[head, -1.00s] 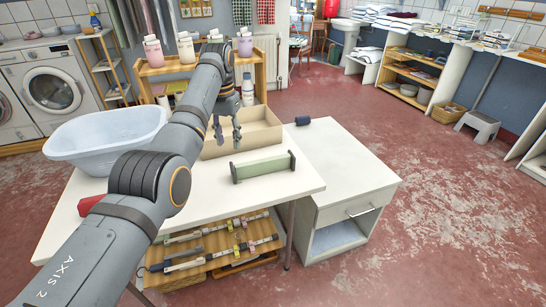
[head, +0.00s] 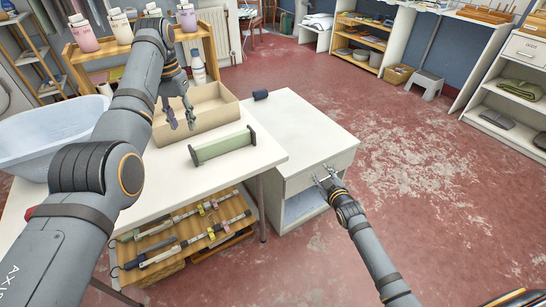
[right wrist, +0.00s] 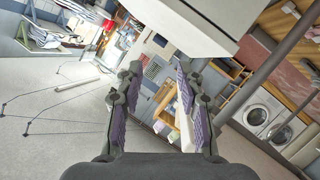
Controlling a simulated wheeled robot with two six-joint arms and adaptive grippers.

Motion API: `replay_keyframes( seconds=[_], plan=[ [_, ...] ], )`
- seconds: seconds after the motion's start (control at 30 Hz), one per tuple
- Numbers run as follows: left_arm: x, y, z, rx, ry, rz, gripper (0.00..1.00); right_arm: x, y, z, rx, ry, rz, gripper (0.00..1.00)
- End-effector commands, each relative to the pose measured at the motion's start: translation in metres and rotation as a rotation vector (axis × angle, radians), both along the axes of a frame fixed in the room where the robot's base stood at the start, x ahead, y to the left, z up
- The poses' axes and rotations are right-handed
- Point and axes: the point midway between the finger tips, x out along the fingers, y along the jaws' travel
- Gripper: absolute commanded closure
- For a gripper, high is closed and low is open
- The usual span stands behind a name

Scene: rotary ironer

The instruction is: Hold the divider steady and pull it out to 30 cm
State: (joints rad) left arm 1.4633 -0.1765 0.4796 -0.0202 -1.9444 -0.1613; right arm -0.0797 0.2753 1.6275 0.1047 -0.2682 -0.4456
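The divider, a green bar with dark green end plates (head: 224,147), lies on the white table (head: 262,170) near its right edge. My left gripper (head: 180,120) points down behind and left of the divider, in front of the cardboard box. Its fingers are apart, with nothing between them, and do not touch the divider. My right gripper (head: 324,176) is at the front of the white drawer cabinet, by the drawer handle. Its fingers, with purple pads, are apart in the right wrist view (right wrist: 160,95). Whether it touches the handle cannot be told.
An open cardboard box (head: 212,122) stands behind the divider, and a pale blue basin (head: 40,135) at left. The white cabinet (head: 305,130) stands beside the table with a small dark cylinder (head: 261,95) on top. Dividers or rails lie on a wooden shelf (head: 185,240) below.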

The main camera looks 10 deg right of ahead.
Motion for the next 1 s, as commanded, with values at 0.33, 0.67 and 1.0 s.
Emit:
replay_keyframes(
  seconds=[0.33, 0.67, 1.0],
  plan=[
    [0.000, 0.000, 0.000, 0.000, 0.000, 0.000, 0.62, 0.002, 0.131, 0.136, 0.393, -0.229, 0.166, 0.62],
    [0.000, 0.000, 0.000, 0.000, 0.000, 0.000, 0.62, -0.014, 0.183, 0.140, 0.655, -0.197, 0.230, 0.62],
    [0.000, 0.000, 0.000, 0.000, 0.000, 0.000, 0.62, 0.029, 0.195, 0.140, 0.653, -0.197, 0.230, 0.62]
  ],
)
